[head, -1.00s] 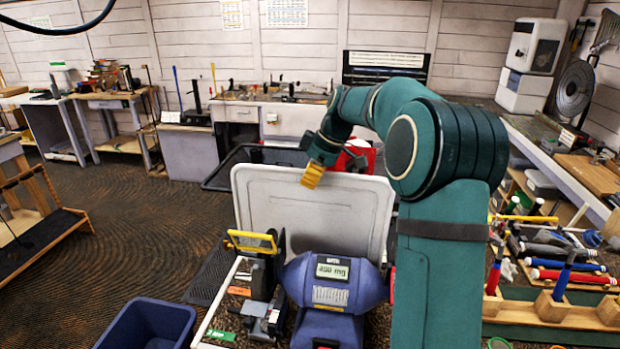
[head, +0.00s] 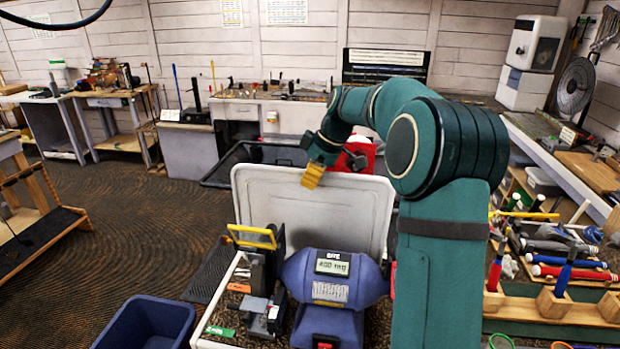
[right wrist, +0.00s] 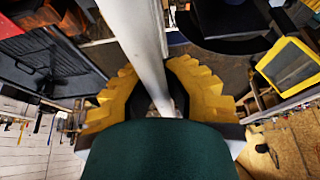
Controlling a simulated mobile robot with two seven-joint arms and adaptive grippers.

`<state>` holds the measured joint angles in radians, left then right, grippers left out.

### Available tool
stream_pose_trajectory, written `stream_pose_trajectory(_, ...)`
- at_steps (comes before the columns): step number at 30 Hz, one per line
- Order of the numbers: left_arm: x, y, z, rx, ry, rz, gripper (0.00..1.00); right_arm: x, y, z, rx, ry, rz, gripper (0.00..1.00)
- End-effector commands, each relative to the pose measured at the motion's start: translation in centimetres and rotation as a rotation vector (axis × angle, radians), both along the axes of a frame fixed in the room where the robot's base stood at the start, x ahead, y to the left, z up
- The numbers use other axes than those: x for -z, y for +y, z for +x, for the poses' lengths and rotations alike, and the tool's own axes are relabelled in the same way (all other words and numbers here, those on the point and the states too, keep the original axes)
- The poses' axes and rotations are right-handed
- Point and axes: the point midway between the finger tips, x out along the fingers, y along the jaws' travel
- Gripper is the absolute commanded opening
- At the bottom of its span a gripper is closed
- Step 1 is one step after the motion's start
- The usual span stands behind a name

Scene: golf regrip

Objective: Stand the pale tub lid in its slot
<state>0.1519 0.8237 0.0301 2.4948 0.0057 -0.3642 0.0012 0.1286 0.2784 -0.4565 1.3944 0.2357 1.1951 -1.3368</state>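The pale tub lid (head: 300,215) is a large whitish panel with rounded corners. It stands close to upright behind the blue bench machine, and its lower edge is hidden. My right gripper (head: 313,175) is at its top edge, with a yellow finger in front of the face. In the right wrist view the lid (right wrist: 140,40) shows edge-on, running between the two yellow fingers (right wrist: 155,90), which close on it from both sides. I cannot make out the slot. My left gripper is in neither view.
The blue machine (head: 335,278) and a yellow-framed stand (head: 252,238) are in front of the lid. A black tub (head: 215,172) is behind it. A blue bin (head: 150,325) is at lower left. Tools lie at right (head: 565,260). The floor at left (head: 120,220) is clear.

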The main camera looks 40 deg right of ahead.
Motion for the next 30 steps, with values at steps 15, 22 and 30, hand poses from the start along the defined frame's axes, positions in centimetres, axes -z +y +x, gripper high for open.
stream_pose_trajectory(15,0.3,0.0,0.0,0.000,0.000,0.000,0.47,0.4,0.0,0.0,0.000,0.000,0.000,0.39)
stream_pose_trajectory(22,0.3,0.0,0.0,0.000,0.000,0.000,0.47,0.3,0.0,0.0,0.000,0.000,0.000,0.39)
stream_pose_trajectory(30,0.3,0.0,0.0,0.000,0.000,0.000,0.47,-2.9,-1.0,-1.1,0.001,-0.002,-0.002,0.39)
